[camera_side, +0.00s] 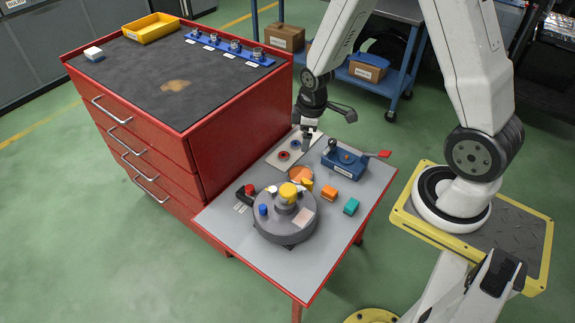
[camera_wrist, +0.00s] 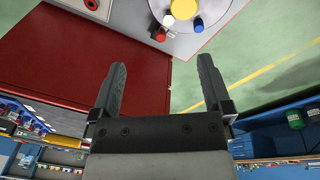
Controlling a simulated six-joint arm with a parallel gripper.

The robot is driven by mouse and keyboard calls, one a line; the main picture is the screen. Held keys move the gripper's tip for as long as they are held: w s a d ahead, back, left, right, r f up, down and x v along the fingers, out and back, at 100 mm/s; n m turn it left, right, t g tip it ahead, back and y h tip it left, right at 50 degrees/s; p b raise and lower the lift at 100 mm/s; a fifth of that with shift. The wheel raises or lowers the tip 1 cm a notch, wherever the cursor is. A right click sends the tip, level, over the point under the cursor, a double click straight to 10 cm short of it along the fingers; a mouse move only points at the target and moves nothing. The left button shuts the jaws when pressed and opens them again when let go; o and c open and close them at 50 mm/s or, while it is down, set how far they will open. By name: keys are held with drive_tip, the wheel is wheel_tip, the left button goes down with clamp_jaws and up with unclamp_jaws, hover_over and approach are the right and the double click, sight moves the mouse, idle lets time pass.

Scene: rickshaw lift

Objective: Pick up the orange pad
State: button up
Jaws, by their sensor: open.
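In the side view an orange block-like pad (camera_side: 329,192) lies on the grey table top (camera_side: 240,245), between a teal block (camera_side: 351,206) and an orange disc (camera_side: 300,174). My gripper (camera_side: 307,143) is above the back part of this table, over the area of the red rings, up and to the left of the orange pad and apart from it. In the wrist view my gripper (camera_wrist: 163,82) has its two fingers wide apart with nothing between them. The orange pad does not show in the wrist view.
A round grey fixture (camera_side: 285,218) with a yellow knob stands on the table's near part. A blue device (camera_side: 344,163) with a red-ended lever sits to the right of the red rings (camera_side: 283,155). A tall red cabinet (camera_side: 236,145) borders the table on the left.

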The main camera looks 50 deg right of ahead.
drive_tip(key=d+f+n, duration=0.5)
drive_tip(key=d+f, duration=0.2)
drive_tip(key=f, duration=0.4)
drive_tip(key=n+g, duration=0.2)
drive_tip(key=n, duration=0.4)
hover_over(330, 190)
wheel_tip(330, 190, down, 14)
drive_tip(key=shift+w+a+r, duration=0.1)
drive_tip(key=shift+f, duration=1.35)
drive_tip(key=shift+f, duration=2.6)
